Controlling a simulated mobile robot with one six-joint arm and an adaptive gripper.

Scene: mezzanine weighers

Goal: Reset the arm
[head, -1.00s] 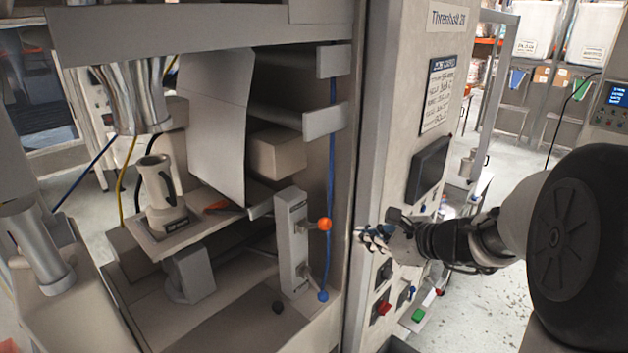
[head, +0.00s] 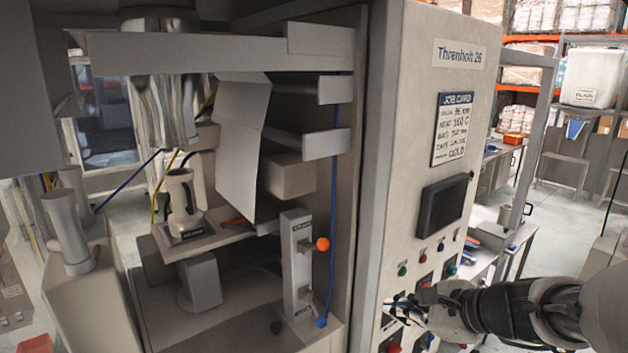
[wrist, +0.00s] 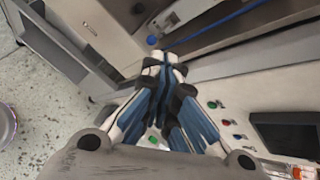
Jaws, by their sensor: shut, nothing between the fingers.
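My gripper (head: 394,306) is in the lower right of the head view, at the end of my arm, which reaches in from the right edge. It is in front of the lower control panel of the grey cabinet (head: 395,150) labelled Threnholt 26. In the wrist view my gripper (wrist: 163,60) shows from behind, its blue and white fingers together with nothing between them. It hides part of the panel's buttons in the head view. I cannot tell whether the fingertips touch the panel.
A dark screen (head: 445,207) and a job card (head: 450,128) are on the cabinet front. Left of it, an open bay holds a pale jug-like vessel (head: 182,205) on a shelf and an orange-knobbed valve block (head: 298,260). Shelving and open floor lie at the right.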

